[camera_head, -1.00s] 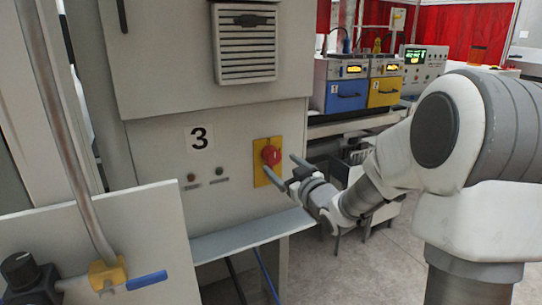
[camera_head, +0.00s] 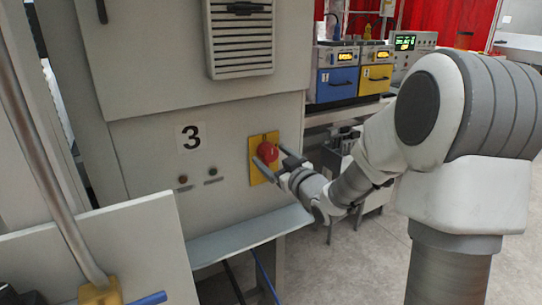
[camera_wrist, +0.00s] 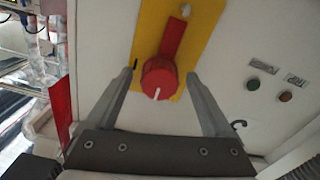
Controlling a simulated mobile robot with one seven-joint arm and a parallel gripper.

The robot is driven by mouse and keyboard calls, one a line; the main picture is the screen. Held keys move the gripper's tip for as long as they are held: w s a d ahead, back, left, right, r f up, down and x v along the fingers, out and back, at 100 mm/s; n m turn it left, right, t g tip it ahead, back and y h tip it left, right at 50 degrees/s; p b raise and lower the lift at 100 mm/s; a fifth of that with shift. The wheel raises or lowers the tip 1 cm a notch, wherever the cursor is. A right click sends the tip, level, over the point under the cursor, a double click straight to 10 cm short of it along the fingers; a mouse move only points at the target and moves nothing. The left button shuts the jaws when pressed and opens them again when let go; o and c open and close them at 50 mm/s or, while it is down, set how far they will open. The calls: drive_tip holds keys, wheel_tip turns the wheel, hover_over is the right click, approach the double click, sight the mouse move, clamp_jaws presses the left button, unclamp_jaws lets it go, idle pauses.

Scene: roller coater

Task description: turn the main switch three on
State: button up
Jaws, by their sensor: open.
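The main switch three is a red rotary knob (camera_head: 268,152) on a yellow plate (camera_head: 256,174), on the grey cabinet front to the right of the "3" label (camera_head: 190,138). In the wrist view the red knob (camera_wrist: 158,78) has a red bar and a white mark on its face. My gripper (camera_head: 268,160) is open, its fingers pointing at the switch. In the wrist view my gripper (camera_wrist: 162,85) has one finger on each side of the knob, apart from it in the picture. I cannot tell how deep the fingertips reach.
Two small indicators (camera_head: 212,171) sit left of the switch. A grey ledge (camera_head: 250,233) juts out below it. A blue box and a yellow box (camera_head: 376,79) stand on a bench behind. A pipe (camera_head: 45,170) and a panel stand at left.

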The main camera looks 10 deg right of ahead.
clamp_jaws()
idle(0.4)
drive_tip(key=shift+m, duration=0.4)
drive_tip(key=m, duration=0.3)
drive_tip(key=shift+r+m+p, duration=0.1)
drive_tip(key=shift+m+p, duration=0.2)
drive_tip(key=shift+p, duration=0.1)
drive_tip(key=m+p, duration=0.1)
drive_tip(key=m, duration=0.3)
drive_tip(key=shift+r+m, duration=0.1)
drive_tip(key=shift+m, duration=0.2)
drive_tip(key=m+p, duration=0.2)
drive_tip(key=m, duration=0.2)
drive_tip(key=shift+a+m+p, duration=0.1)
drive_tip(key=shift+m+p, duration=1.3)
drive_tip(key=shift+m, duration=1.1)
